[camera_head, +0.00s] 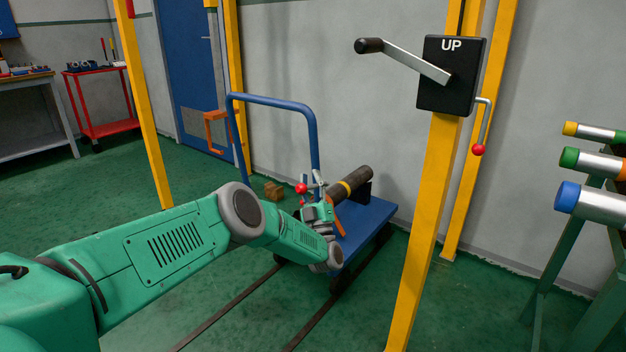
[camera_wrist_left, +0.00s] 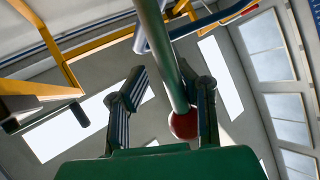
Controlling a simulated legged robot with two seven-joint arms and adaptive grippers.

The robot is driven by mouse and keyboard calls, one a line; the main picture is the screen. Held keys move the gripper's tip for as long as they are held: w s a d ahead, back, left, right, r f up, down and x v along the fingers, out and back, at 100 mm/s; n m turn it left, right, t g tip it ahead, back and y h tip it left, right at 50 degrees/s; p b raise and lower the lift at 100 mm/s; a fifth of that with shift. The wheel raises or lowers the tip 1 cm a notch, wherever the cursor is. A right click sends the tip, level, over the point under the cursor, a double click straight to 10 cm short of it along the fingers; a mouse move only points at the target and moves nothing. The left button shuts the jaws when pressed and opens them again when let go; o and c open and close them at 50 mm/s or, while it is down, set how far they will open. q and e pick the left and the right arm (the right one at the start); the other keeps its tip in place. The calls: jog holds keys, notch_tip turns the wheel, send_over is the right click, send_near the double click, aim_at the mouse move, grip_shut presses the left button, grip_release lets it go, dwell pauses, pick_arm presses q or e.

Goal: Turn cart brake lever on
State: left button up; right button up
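The blue cart (camera_head: 368,222) stands on floor rails with a pipe (camera_head: 352,184) on it. A lever with a red ball knob (camera_head: 301,188) is at its near left side. My left arm reaches to the cart from the left, and my left gripper (camera_head: 314,184) is right beside the knob. In the left wrist view, the gripper (camera_wrist_left: 164,100) has its two fingers apart. The lever's rod (camera_wrist_left: 170,55) comes down from the top with its red knob (camera_wrist_left: 183,125) between the fingers, closer to the right one. Whether it touches that finger is unclear. My right gripper is not in view.
The cart's blue handle frame (camera_head: 272,101) rises behind my gripper. A yellow post (camera_head: 428,210) with a black crank box (camera_head: 450,76) marked UP stands to the right. Colour-capped pipes (camera_head: 594,163) lie on a stand at the far right. Green floor is open at left.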

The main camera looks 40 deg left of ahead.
pick_arm(q)
jog(key=shift+d, duration=0.15)
jog(key=w+f+b+v, duration=0.1)
jog(key=w+b+v, duration=0.1)
jog(key=v, duration=1.3)
jog(key=shift+w+d+f+y+b, duration=0.2)
jog(key=shift+w+f+y+b, duration=0.1)
jog(key=shift+f+b, duration=0.05)
dwell(0.5)
